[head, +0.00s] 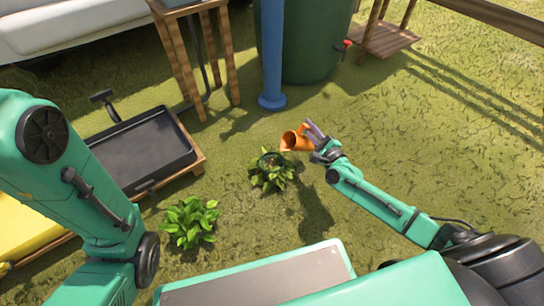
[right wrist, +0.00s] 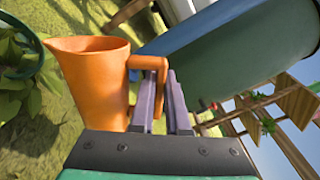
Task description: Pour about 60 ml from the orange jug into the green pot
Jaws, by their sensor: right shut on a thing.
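The orange jug (head: 291,141) is held up beside the leafy plant in the middle of the head view, with its mouth towards the plant's side. It also shows in the right wrist view (right wrist: 92,85), with its spout at the left. My right gripper (head: 317,137) is shut on the jug's handle; its fingers (right wrist: 166,98) close around it in the right wrist view. The green pot (head: 270,160) shows as a dark green rim among leaves, just left of and below the jug; its rim (right wrist: 35,48) is left of the spout. No stream is visible. My left gripper is out of view.
A second leafy plant (head: 190,222) stands on the grass at lower left. A black tray bed (head: 140,150) lies at the left. A blue post (head: 271,55) and a large green barrel (head: 315,40) stand behind the jug. Grass at right is mostly clear.

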